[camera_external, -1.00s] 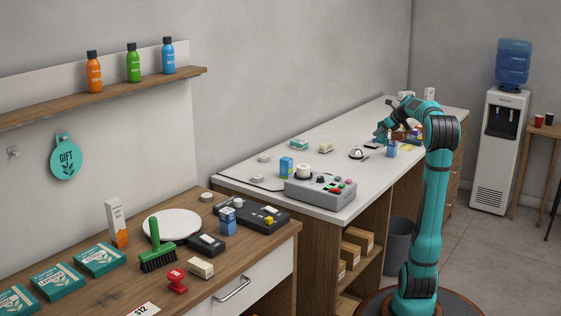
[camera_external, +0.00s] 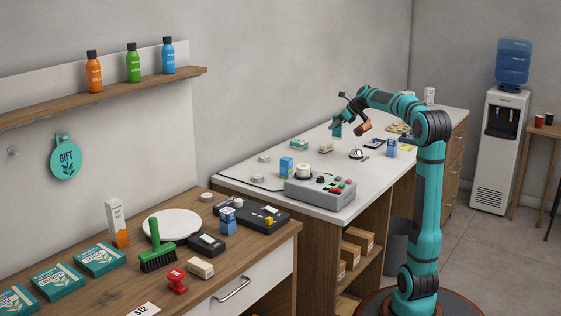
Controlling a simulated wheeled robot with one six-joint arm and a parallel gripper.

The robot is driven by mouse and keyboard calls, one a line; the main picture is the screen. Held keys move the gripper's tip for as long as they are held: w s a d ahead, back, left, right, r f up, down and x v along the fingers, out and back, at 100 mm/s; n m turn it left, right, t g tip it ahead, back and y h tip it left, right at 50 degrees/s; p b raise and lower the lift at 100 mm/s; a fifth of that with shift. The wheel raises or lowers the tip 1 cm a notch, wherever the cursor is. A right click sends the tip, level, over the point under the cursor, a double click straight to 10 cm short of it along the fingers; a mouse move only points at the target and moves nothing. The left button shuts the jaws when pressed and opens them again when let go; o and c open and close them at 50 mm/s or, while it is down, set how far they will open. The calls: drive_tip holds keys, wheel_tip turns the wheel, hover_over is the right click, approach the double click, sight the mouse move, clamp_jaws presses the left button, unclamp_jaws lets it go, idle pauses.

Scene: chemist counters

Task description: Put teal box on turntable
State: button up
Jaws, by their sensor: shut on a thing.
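My gripper (camera_external: 354,124) is above the middle of the white counter, small in view. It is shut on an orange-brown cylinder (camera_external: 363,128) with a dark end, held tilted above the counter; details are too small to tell. A small teal box (camera_external: 299,144) lies flat on the white counter, to the lower left of my gripper and apart from it. Several larger teal boxes (camera_external: 100,260) lie on the near wooden counter. A round white disc (camera_external: 171,223), seemingly the turntable, sits on that counter; its top is bare and the green brush partly covers its front edge.
On the white counter are a grey control box (camera_external: 320,190), a bell (camera_external: 357,153), a blue carton (camera_external: 286,167) and a cream block (camera_external: 326,147). The green brush (camera_external: 158,256), a white-orange carton (camera_external: 117,223) and a black device (camera_external: 250,213) surround the disc.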

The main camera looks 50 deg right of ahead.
drive_tip(key=w+a+r+n+g+y, duration=0.1)
drive_tip(key=w+a+n+y, duration=0.1)
drive_tip(key=w+a, duration=0.7)
drive_tip(key=w+a+r+n+g+y, duration=0.15)
drive_tip(key=w+a, duration=0.45)
drive_tip(key=a, duration=0.6)
drive_tip(key=w+a+n+g+y, duration=0.1)
drive_tip(key=w+a+n, duration=0.15)
drive_tip(key=a, duration=0.85)
drive_tip(key=w+a+n+y, duration=0.15)
drive_tip(key=w+a, duration=0.25)
drive_tip(key=a, duration=0.8)
drive_tip(key=n+g, duration=0.5)
drive_tip(key=n, duration=0.2)
hover_over(169, 224)
drive_tip(key=shift+y, duration=0.3)
drive_tip(key=shift+w+d+f, duration=0.1)
drive_tip(key=shift+f, duration=5.15)
drive_tip(key=o, duration=1)
drive_tip(key=shift+f, duration=0.1)
